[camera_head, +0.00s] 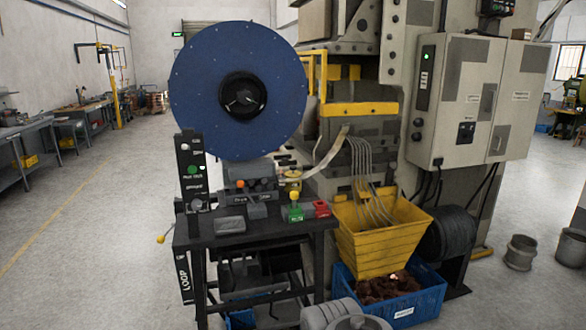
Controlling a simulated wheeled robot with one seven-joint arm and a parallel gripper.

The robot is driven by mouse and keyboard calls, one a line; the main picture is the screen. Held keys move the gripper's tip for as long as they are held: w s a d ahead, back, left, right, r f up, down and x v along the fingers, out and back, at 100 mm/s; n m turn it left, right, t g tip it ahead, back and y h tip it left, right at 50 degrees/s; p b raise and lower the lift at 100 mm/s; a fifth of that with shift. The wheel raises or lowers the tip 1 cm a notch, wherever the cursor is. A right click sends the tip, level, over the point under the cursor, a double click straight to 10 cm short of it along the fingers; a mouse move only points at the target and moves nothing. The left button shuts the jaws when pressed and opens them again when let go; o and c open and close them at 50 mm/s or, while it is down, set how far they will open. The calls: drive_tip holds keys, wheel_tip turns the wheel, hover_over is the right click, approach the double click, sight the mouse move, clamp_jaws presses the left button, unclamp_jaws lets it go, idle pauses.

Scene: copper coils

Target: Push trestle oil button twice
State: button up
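The trestle (275,229) is a dark metal stand in the middle, in front of the blue reel. On its top are a green block with a yellow knob (294,207), a red block (321,208) and a dark box with orange and dark buttons (241,185). A black upright panel (191,170) with a green button stands at the trestle's left end. The labels are too small to read, so I cannot tell which button is the oil button. My gripper is not in view; a grey rounded part at the bottom edge looks like my arm.
A large blue reel (205,90) stands behind the trestle. A yellow hopper (380,245) sits above a blue crate (405,306) of copper scrap to the right. A grey machine cabinet (465,100) stands behind. Open floor (90,240) lies to the left.

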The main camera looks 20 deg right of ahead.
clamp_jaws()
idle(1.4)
